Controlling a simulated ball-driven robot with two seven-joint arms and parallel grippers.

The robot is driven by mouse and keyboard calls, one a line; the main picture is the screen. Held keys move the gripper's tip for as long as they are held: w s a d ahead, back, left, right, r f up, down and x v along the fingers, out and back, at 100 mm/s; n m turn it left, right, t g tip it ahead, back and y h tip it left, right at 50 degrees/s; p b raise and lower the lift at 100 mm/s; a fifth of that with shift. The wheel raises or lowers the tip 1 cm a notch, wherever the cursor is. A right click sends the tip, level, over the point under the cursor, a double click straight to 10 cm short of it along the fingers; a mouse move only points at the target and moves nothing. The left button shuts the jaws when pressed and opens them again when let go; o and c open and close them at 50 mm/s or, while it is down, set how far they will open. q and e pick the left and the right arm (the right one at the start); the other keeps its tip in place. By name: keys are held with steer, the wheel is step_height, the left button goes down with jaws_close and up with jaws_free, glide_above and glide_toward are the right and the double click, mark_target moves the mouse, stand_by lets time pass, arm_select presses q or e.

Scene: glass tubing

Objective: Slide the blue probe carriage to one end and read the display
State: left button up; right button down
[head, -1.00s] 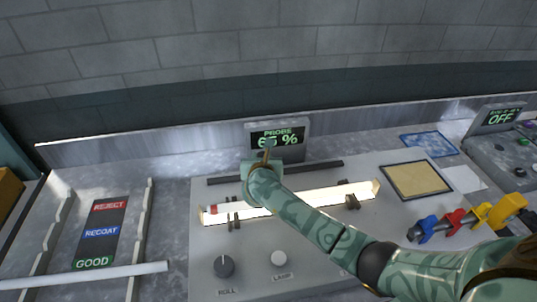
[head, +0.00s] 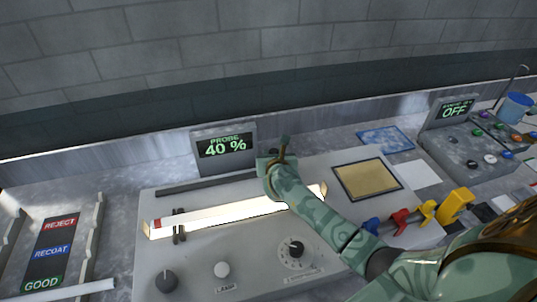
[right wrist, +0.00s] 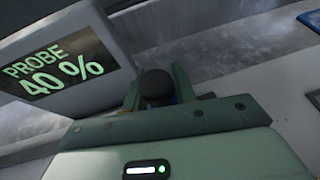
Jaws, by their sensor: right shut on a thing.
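The display (head: 224,147) reads "PROBE 40 %" in green; the same reading shows large in the right wrist view (right wrist: 55,65). My right gripper (head: 281,152) is just right of the display, over the right part of the dark rail (head: 205,184). In the right wrist view, my right gripper (right wrist: 157,95) is shut around a round black knob (right wrist: 156,84) with a bit of blue beside it. This is the blue probe carriage's handle; the rest of the carriage is hidden by the gripper. My left gripper is not in view.
A brightly lit tube (head: 225,213) with a red left end lies in front of the rail on dark supports. Dials (head: 166,281) sit nearer. A tan pad (head: 367,180) and coloured clamps (head: 400,220) lie right. A sorting rack (head: 50,250) stands left.

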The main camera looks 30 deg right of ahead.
steer(key=c, duration=1.2)
jaws_free()
steer(key=p+v, duration=0.2)
steer(key=v, duration=1.4)
steer(key=shift+s+a+f, duration=0.1)
steer(key=shift+s, duration=0.1)
